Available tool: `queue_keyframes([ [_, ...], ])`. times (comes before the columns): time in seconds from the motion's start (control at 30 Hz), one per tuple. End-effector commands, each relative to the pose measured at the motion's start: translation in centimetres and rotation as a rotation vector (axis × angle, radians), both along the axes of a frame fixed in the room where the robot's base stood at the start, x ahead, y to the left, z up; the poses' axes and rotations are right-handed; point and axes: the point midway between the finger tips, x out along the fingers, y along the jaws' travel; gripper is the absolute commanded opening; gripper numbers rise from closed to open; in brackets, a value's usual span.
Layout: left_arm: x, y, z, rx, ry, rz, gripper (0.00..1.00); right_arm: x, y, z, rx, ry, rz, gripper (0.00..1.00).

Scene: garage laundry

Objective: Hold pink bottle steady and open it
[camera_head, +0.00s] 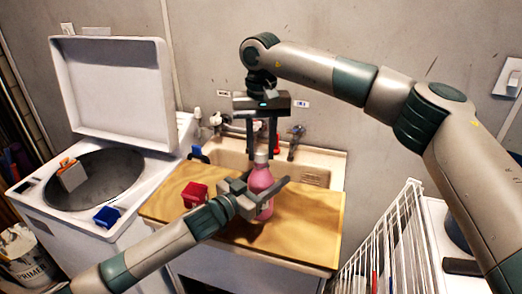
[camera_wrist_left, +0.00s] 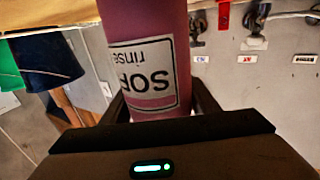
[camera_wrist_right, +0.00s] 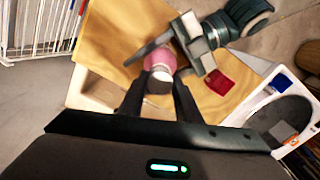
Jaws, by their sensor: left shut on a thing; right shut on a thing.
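The pink bottle (camera_head: 261,183) stands upright on the wooden board (camera_head: 300,225) in front of the sink. It has a pale cap (camera_head: 261,157) on top. My left gripper (camera_head: 262,190) is shut around the bottle's body from the front left. In the left wrist view the bottle (camera_wrist_left: 150,60) fills the space between the fingers, with a white label showing. My right gripper (camera_head: 262,150) points straight down over the bottle, shut on the cap. In the right wrist view the cap (camera_wrist_right: 159,82) shows between the fingertips.
A red block (camera_head: 195,194) lies on the board left of the bottle. A washer (camera_head: 105,170) with its lid up stands at the left. The sink (camera_head: 315,170) and taps are behind the board. A white wire rack (camera_head: 385,245) stands at the right.

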Motion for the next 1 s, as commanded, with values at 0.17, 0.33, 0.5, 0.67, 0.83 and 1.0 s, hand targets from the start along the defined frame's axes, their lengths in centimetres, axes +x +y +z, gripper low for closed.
queue_keyframes([
  [0.17,0.0,0.0,-0.1,0.001,0.001,0.000,0.00,0.1,0.0,0.7,0.000,-0.003,-0.001,0.03],
  [0.33,0.0,0.0,-0.1,0.001,0.001,0.000,0.00,0.1,0.0,1.1,0.000,-0.003,-0.001,0.03],
  [0.5,0.0,0.0,-0.1,0.001,0.001,0.000,0.00,0.0,0.0,1.3,0.000,-0.001,0.000,0.03],
  [0.67,0.0,0.0,-0.1,0.001,0.001,0.000,0.00,0.0,0.0,1.3,0.000,-0.001,0.000,0.03],
  [0.83,0.0,0.0,-0.1,0.001,0.001,0.000,0.00,0.0,0.0,1.3,0.000,-0.001,0.000,0.03],
  [1.0,0.0,0.0,-0.1,0.001,0.001,0.000,0.00,0.0,0.0,2.4,0.000,-0.001,0.000,0.03],
])
